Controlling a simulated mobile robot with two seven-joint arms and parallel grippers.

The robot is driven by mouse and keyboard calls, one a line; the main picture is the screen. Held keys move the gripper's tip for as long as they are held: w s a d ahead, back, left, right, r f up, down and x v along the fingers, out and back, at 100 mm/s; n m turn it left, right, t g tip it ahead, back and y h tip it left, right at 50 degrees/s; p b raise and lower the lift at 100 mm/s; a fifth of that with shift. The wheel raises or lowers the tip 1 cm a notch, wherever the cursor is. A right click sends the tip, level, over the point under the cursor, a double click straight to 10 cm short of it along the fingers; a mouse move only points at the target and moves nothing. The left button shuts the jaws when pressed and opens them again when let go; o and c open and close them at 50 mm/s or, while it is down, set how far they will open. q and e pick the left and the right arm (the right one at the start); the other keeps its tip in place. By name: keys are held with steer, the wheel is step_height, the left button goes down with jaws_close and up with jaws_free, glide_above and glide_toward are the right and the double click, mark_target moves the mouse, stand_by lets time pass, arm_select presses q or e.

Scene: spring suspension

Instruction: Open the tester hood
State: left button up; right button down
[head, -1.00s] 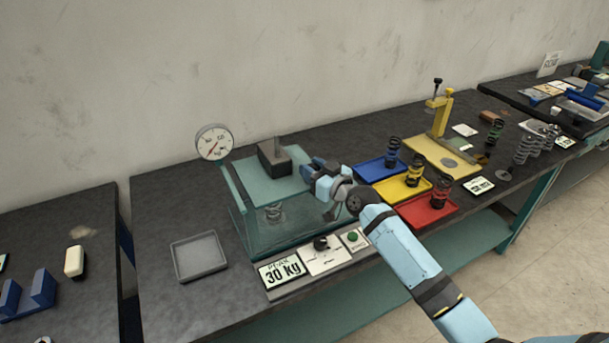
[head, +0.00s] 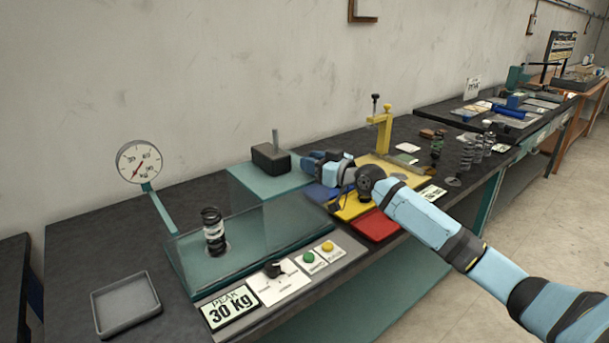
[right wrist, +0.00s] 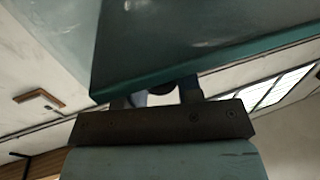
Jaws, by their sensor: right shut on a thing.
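The tester hood (head: 250,188), a teal-edged, partly see-through box, stands over the right part of the tester. A dark block with a grey rod (head: 270,158) is at the hood's top. My right gripper (head: 308,166) is at the hood's right side, shut on its handle. In the right wrist view, the gripper (right wrist: 156,97) is against the hood's teal edge (right wrist: 205,66); the handle is mostly hidden. My left gripper is not in view.
A dial gauge (head: 139,161) rises behind the tester. A grey tray (head: 125,304) lies at left. The control panel (head: 285,290) runs along the front. Blue, yellow and red (head: 377,226) trays and a yellow stand (head: 381,130) are close to my right arm.

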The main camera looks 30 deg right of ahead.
steer(key=shift+d, duration=0.1)
steer(key=c, duration=0.8)
jaws_free()
steer(key=shift+s, duration=0.1)
steer(key=shift+s+d, duration=0.15)
steer(key=shift+s, duration=0.2)
steer(key=shift+b+v, duration=0.45)
steer(key=shift+v, duration=5.95)
steer(key=shift+d, duration=0.1)
